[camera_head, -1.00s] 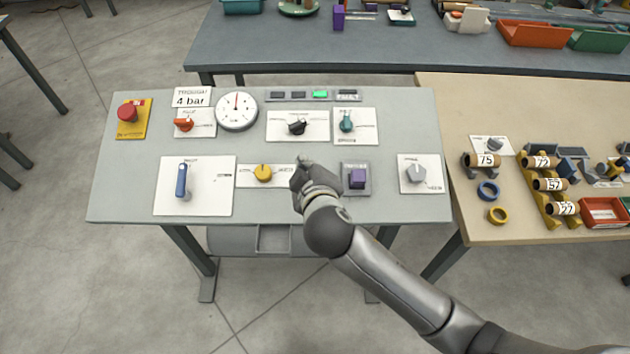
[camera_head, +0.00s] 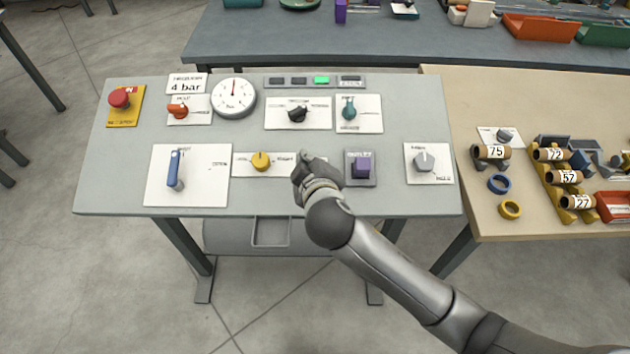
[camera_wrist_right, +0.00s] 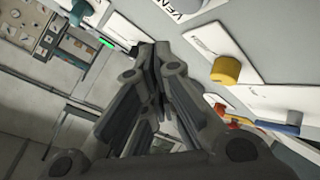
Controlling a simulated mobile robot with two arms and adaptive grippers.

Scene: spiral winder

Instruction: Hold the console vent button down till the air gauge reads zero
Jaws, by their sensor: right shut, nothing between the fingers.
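The round white gauge (camera_head: 234,97) stands at the console's back left, its needle pointing nearly straight up. In the right wrist view a white label (camera_wrist_right: 178,10) starting "VEN" shows at the top edge beside a pale round part, both cut off. My right gripper (camera_head: 305,163) is over the console's front middle, between the yellow knob (camera_head: 261,161) and the purple block (camera_head: 362,166). Its fingers (camera_wrist_right: 155,60) are shut and empty. The hand hides the console under it; I cannot tell whether it touches anything. My left gripper is not in view.
The console (camera_head: 130,195) also bears a red mushroom button (camera_head: 120,98), an orange knob (camera_head: 178,111), a blue lever (camera_head: 174,169), a black knob (camera_head: 297,114), a teal valve (camera_head: 348,108) and a grey knob (camera_head: 424,161). A lit green lamp (camera_head: 322,80) shows at the back.

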